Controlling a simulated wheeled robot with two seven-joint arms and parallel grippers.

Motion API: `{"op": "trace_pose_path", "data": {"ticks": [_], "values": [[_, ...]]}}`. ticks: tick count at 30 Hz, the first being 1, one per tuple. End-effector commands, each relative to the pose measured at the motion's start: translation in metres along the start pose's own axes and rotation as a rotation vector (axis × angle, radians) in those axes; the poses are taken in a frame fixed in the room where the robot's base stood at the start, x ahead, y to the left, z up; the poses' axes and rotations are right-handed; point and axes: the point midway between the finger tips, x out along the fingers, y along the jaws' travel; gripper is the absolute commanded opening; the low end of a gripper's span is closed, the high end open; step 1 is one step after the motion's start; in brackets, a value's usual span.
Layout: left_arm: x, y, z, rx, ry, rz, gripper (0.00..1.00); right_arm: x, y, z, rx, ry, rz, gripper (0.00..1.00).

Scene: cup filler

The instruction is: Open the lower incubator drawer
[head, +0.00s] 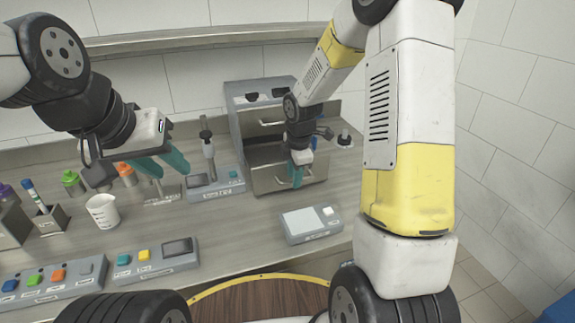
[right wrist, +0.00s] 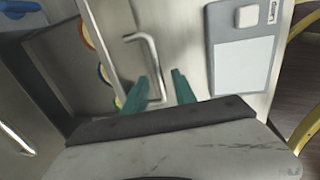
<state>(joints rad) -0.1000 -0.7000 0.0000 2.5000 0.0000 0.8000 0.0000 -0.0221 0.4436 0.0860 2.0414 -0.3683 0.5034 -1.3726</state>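The grey incubator (head: 240,101) stands on the bench against the back wall, with an upper and a lower drawer. The lower drawer (head: 265,181) looks partly pulled out; in the right wrist view its inside shows behind its front panel, with several round coloured-rim items (right wrist: 105,74). Its bar handle (right wrist: 152,62) runs down toward the gap between my right fingers. My right gripper (head: 296,178) is at the drawer front; its teal fingers (right wrist: 161,86) are apart, and contact with the handle is unclear. My left gripper (head: 163,172) is open and empty above the bench, left of the incubator.
A flat grey device (head: 311,224) lies on the bench in front of the drawer. A beaker (head: 102,210), bottles (head: 72,182) and a pen holder (head: 50,220) stand at left. Button panels (head: 156,258) line the front edge. A tiled wall closes the right side.

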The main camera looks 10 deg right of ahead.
Motion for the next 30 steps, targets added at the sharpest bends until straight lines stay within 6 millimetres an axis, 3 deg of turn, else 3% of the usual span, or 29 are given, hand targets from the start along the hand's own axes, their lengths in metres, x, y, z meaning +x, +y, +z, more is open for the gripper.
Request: {"op": "trace_pose_path", "data": {"ticks": [5, 18, 30], "values": [[0.0, 0.0, 0.0, 0.0, 0.0, 0.0, 0.36, -0.006, 0.0, 0.0, 0.001, 0.0, 0.001, 0.33], [0.0, 0.0, 0.0, 0.0, 0.0, 0.0, 0.36, -0.072, 0.001, 0.0, 0.0, -0.001, 0.003, 0.33], [0.0, 0.0, 0.0, 0.0, 0.0, 0.0, 0.36, -0.078, 0.0, 0.0, 0.001, 0.0, 0.0, 0.33]]}}
